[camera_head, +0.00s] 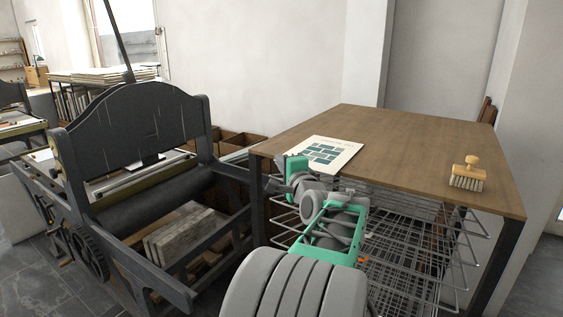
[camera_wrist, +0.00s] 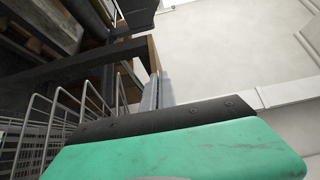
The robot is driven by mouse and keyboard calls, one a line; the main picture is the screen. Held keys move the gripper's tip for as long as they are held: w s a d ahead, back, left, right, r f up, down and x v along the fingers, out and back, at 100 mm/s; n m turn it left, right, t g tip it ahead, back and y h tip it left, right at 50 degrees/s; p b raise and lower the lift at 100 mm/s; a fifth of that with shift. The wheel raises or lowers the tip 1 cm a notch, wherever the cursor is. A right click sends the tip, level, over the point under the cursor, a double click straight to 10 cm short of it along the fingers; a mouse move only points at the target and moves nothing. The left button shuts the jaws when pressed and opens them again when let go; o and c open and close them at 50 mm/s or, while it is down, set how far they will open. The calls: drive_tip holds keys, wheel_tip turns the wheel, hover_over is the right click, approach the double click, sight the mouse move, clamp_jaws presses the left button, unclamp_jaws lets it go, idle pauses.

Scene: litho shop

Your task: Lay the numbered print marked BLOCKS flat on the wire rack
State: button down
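The print (camera_head: 325,151), a pale sheet with blue-grey block shapes, lies flat on the wooden tabletop near its left edge. Its lettering is too small to read. The wire rack (camera_head: 412,252), a stack of wire shelves, stands below the tabletop; my arm hides part of it. Its wires also show at the left of the wrist view (camera_wrist: 38,130). My gripper (camera_head: 279,187) is at the table's front left corner, in front of and below the print, apart from it. In the wrist view, narrow grey fingers (camera_wrist: 158,92) show beyond my green housing; their gap is unclear.
The wooden tabletop (camera_head: 415,150) is mostly clear, with a wooden-handled brush (camera_head: 468,174) near its right end. A black press (camera_head: 140,150) with grey slabs (camera_head: 184,236) in its frame stands close on the left. Wooden bins (camera_head: 238,140) stand behind it.

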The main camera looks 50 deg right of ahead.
drive_tip(key=shift+f, duration=0.15)
drive_tip(key=c, duration=1.7)
unclamp_jaws()
drive_tip(key=b+v, duration=0.3)
drive_tip(key=v, duration=0.9)
drive_tip(key=w+a+f+n+g+y, duration=0.2)
drive_tip(key=w+a+f+n+y, duration=0.2)
drive_tip(key=w+a+f+n, duration=0.45)
drive_tip(key=w+a+f+n+g+y, duration=0.2)
drive_tip(key=w+a+f+n+y, duration=0.4)
drive_tip(key=a, duration=0.6)
drive_tip(key=s+a+f+n+g, duration=0.3)
drive_tip(key=s+a+f+n, duration=0.2)
drive_tip(key=a, duration=0.5)
drive_tip(key=s+a+f+n+g, duration=0.4)
drive_tip(key=s+a+f+n, duration=0.1)
drive_tip(key=a, duration=0.5)
wheel_tip(320, 180, down, 3)
drive_tip(key=shift+s+a+r+g, duration=0.2)
drive_tip(key=shift+s+a+g, duration=0.15)
drive_tip(key=shift+s, duration=0.5)
